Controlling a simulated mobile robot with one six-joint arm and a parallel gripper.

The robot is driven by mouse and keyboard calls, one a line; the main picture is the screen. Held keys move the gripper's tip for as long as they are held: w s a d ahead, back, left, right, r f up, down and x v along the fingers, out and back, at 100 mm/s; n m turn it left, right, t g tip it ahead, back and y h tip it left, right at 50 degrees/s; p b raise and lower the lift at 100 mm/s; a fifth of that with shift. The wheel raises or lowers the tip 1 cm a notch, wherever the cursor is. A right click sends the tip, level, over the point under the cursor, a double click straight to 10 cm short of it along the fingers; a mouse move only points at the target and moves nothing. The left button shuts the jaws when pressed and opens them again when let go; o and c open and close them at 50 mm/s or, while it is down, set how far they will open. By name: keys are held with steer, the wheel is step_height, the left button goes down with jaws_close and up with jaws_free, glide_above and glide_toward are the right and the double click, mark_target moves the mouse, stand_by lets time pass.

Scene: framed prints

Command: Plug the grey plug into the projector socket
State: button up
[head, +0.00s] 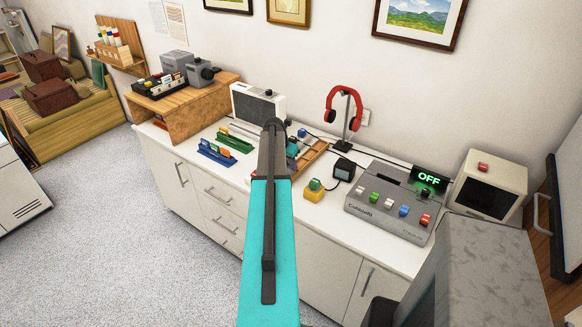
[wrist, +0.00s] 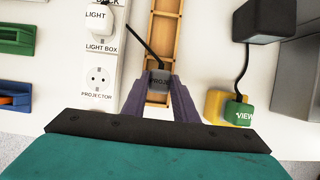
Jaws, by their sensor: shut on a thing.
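In the wrist view, my gripper (wrist: 159,84) is shut on the grey plug (wrist: 158,79), which has dark lettering starting "PROJ" and a black cable running up from it. The plug is over the near end of a wooden tray (wrist: 152,97); I cannot tell whether it touches the tray. The projector socket (wrist: 98,79), a round white outlet labelled "PROJECTOR", is empty on a white strip to the left of the plug. In the head view, my arm hides the strip and most of the gripper area.
A white "LIGHT" plug (wrist: 97,17) sits in the light box socket above. The head view shows a grey console (head: 390,207) and red headphones (head: 331,115).

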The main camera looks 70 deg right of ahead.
steer(key=shift+r, duration=0.4)
steer(key=s+a+r+b, duration=0.1)
steer(key=s+a+b, duration=0.1)
steer(key=a, duration=0.5)
steer(key=s+a+r+b, duration=0.1)
steer(key=s+a+b, duration=0.2)
steer(key=a, duration=0.4)
steer(key=shift+s+a+r, duration=0.2)
steer(key=shift+s+a, duration=0.2)
steer(key=shift+s, duration=0.15)
steer(key=w+d+r+p, duration=0.4)
steer(key=w+d+p, duration=0.2)
steer(key=w+d, duration=1)
steer(key=shift+w+d, duration=0.25)
steer(key=shift+d, duration=0.5)
